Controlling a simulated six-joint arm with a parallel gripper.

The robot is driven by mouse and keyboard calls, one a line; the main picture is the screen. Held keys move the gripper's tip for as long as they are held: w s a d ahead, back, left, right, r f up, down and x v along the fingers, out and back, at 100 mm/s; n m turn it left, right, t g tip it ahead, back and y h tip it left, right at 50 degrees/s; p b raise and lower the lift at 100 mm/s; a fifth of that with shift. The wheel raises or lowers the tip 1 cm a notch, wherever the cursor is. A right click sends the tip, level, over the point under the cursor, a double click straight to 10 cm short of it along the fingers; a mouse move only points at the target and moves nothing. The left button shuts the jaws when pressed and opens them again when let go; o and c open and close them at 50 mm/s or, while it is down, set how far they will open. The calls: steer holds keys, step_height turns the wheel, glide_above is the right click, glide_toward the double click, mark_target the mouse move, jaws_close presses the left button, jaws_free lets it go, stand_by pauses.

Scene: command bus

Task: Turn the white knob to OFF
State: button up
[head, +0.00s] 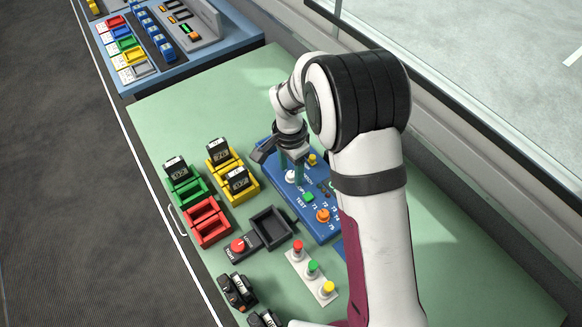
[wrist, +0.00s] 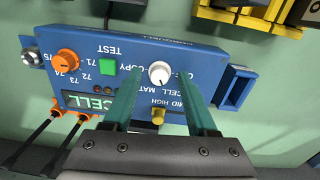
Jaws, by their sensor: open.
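The white knob (head: 292,177) is on the blue control box (head: 325,227). In the wrist view the knob (wrist: 159,73) lies in the gap between the two green fingers of my gripper (wrist: 160,88), which are apart on either side of it. Small labels surround the knob, including COPY; I cannot read clearly which one its mark points to. In the head view my gripper (head: 291,167) is above the box, right at the knob. Whether the fingers touch the knob is not clear.
The same box carries a green button (wrist: 107,66), an orange knob (wrist: 66,62), a yellow knob (wrist: 158,115) and a small screen (wrist: 92,103). Red, green and yellow holders (head: 207,222) stand to the left. A black tray (head: 271,229) and a button strip (head: 313,272) are nearer.

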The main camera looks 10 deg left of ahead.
jaws_close()
stand_by(0.5)
steer(key=n, duration=1.1)
steer(key=shift+n, duration=0.6)
jaws_free()
